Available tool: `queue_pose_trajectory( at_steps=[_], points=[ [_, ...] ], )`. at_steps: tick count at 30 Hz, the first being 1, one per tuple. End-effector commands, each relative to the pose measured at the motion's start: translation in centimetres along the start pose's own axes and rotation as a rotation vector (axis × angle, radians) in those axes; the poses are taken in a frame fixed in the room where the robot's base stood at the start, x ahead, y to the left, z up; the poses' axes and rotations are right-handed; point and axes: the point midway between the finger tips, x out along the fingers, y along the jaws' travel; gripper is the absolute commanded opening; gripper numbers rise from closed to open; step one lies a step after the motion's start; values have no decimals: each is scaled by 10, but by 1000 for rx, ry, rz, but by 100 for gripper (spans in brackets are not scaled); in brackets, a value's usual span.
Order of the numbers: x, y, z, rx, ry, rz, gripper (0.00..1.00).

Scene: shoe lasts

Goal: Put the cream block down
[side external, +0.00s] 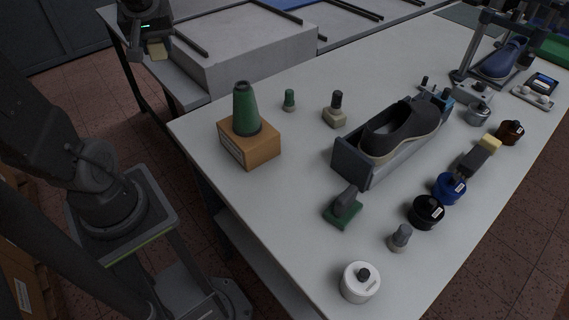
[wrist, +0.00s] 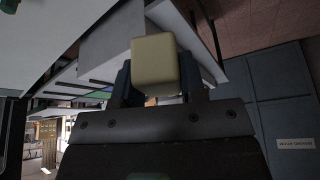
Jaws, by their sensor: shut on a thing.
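The cream block (wrist: 155,66) is held between the two dark fingers of my gripper (wrist: 154,84) in the wrist view. In the side external view the cream block (side external: 158,49) shows below my gripper (side external: 152,40) at the upper left. There my gripper is up near the grey raised box at the table's far left end, apart from the main work surface. The block's underside contact cannot be made out, but it appears to be in the air. The fingers partly hide the block's sides.
The pale worktable (side external: 290,150) carries a green cone on an orange box (side external: 250,146), a shoe in a grey tray (side external: 345,164), and several small knobs and jars. A grey raised box (side external: 245,50) stands beside my gripper.

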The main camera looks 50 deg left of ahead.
Motion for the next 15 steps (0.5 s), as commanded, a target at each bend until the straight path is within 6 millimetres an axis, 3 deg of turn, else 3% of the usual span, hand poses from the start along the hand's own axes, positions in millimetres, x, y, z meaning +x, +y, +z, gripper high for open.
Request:
queue_pose_trajectory(
  at_steps=[9, 15],
  points=[
    [-28, 91, 64, 429, -3, 190, 14],
    [-53, 132, 120, 707, -1, 313, 14]
  ],
)
